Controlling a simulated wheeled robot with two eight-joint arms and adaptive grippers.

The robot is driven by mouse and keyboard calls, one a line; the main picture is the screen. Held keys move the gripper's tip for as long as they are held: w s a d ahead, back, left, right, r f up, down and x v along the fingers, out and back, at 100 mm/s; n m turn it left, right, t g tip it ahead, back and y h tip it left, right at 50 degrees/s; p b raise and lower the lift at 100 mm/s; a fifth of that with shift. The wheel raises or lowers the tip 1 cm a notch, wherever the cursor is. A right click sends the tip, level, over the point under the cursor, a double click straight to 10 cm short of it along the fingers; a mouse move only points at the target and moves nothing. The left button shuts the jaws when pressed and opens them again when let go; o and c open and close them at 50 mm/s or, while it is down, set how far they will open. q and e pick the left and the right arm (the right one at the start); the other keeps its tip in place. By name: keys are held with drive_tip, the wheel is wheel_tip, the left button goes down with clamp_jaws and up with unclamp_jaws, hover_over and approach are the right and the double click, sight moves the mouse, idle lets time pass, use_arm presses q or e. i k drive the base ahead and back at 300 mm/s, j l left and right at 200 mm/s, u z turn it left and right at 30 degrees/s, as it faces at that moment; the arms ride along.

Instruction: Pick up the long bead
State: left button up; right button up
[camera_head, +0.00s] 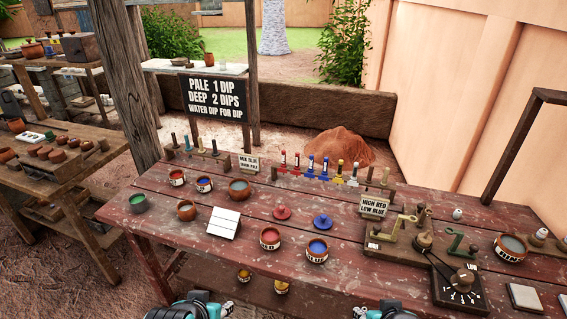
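I cannot tell for sure which thing is the long bead. A small pale bead-like piece (457,214) stands near the right of the red-brown table, behind the green metal stands. Another pale piece (540,234) stands further right, beside a bowl. My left gripper (190,309) and my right gripper (385,311) show only as teal and black parts at the bottom edge, in front of the table. Their fingertips are not clear, and both are well apart from the pale pieces.
A rack of coloured sticks (311,168) stands along the back. A dial box (459,290) and a bowl (510,247) stand at right.

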sight(457, 214)
drive_tip(key=z, duration=1.25)
